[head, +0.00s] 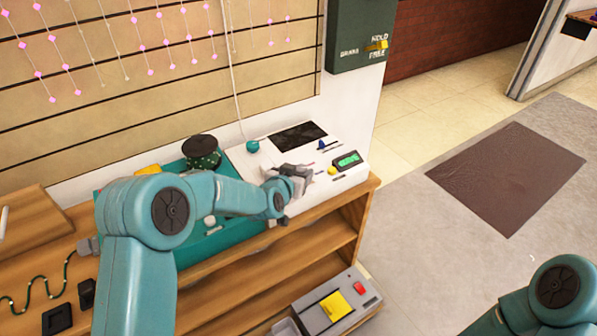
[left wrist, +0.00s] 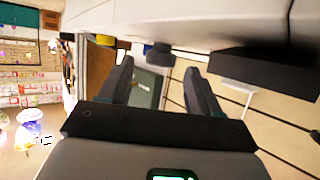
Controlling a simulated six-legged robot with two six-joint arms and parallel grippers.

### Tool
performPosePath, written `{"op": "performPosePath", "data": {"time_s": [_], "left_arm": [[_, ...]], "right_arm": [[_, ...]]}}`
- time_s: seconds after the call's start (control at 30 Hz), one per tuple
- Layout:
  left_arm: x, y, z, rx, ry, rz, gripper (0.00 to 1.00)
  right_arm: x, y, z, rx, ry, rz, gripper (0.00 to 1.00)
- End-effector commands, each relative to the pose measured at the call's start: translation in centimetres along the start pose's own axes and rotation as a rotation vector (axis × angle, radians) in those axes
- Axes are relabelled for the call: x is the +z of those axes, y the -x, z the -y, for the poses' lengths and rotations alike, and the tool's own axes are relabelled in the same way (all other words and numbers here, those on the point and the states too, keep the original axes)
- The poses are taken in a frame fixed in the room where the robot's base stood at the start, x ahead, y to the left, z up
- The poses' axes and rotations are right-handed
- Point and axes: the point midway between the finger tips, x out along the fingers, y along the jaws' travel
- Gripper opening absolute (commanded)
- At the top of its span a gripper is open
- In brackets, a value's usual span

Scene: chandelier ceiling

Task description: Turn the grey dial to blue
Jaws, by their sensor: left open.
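The white console (head: 262,159) stands on the wooden bench, with a black screen, a blue lever (head: 324,146), a green-lit display (head: 348,160) and a yellow button (head: 332,170). My left gripper (head: 298,174) is low over the console's middle, left of the yellow button. I cannot make out the grey dial in the head view; the gripper covers that area. In the left wrist view, my open fingers (left wrist: 160,86) have a small dark knob (left wrist: 160,55) near them, on a pale surface at the top. I cannot tell whether it is the dial or whether the fingers touch it.
A teal case (head: 225,238) and a dark green jar (head: 201,152) are left of the console. A green box (head: 358,38) hangs on the wall behind. A grey device with a yellow panel (head: 336,306) sits low in front. Floor at right is open, with a brown mat (head: 495,178).

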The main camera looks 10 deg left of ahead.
Motion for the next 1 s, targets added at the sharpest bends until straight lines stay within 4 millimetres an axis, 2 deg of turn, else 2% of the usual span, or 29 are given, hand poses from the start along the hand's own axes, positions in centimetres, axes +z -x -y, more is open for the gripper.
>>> {"op": "performPosePath", "data": {"time_s": [0.2,0.47,0.5,0.57,0.6,0.67,1.0], "left_arm": [[0.0,-1.7,0.0,0.000,0.000,0.000,0.63],[0.0,-1.8,0.0,0.000,0.000,0.000,0.63],[0.0,-1.8,0.0,0.000,0.001,0.000,0.56],[0.0,-1.8,0.0,0.000,0.001,0.000,0.37],[0.0,-1.8,0.0,0.000,0.001,0.000,0.24],[0.0,-1.8,0.0,0.000,0.001,0.000,0.07],[-0.2,-1.6,-0.2,-0.034,0.016,0.002,0.07]], "right_arm": [[0.0,-0.1,0.0,0.000,0.000,0.000,0.00],[0.0,-0.1,0.0,0.000,0.000,0.000,0.00],[0.0,-0.1,0.0,0.000,0.000,0.000,0.00],[0.0,-0.1,0.0,0.000,0.000,0.000,0.00],[0.0,-0.1,0.0,0.000,0.000,0.000,0.00],[0.0,-0.1,0.0,0.000,0.000,0.000,0.00],[0.0,0.8,0.3,0.000,0.000,0.000,0.00]]}}
